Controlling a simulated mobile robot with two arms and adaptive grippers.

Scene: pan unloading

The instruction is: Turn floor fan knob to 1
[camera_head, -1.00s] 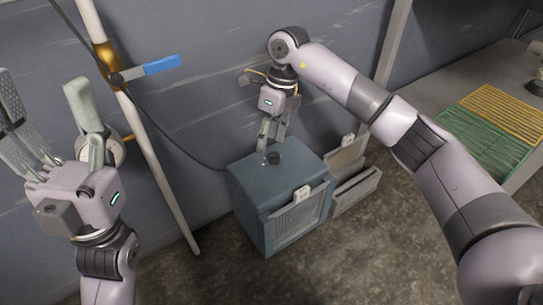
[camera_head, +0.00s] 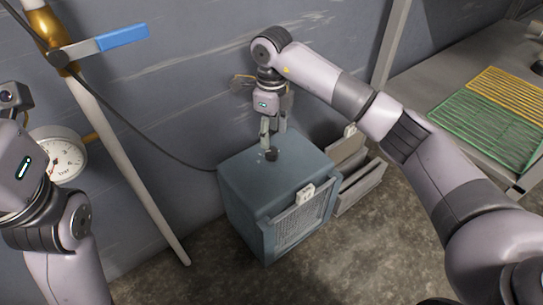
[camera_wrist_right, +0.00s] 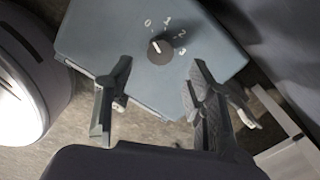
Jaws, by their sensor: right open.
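The floor fan (camera_head: 250,190) is a blue-grey box on the floor by the wall, with a grille on its front. Its dark round knob (camera_head: 271,155) is on the top face. In the right wrist view the knob (camera_wrist_right: 160,51) has a white mark pointing up and left, roughly toward the 0; the numbers 0 to 3 curve around it. My right gripper (camera_head: 273,134) points down above the knob, open and empty. In the wrist view its fingers (camera_wrist_right: 160,72) are spread to either side, apart from the knob. My left gripper's body (camera_head: 20,165) is at the left edge; its fingers are out of view.
A pipe (camera_head: 125,165) with a blue-handled valve (camera_head: 122,38) and a pressure gauge (camera_head: 62,155) stand at the left. Grey bins (camera_head: 358,185) are right of the fan. A table (camera_head: 425,90) with green (camera_head: 490,130) and yellow (camera_head: 510,92) racks is at the right.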

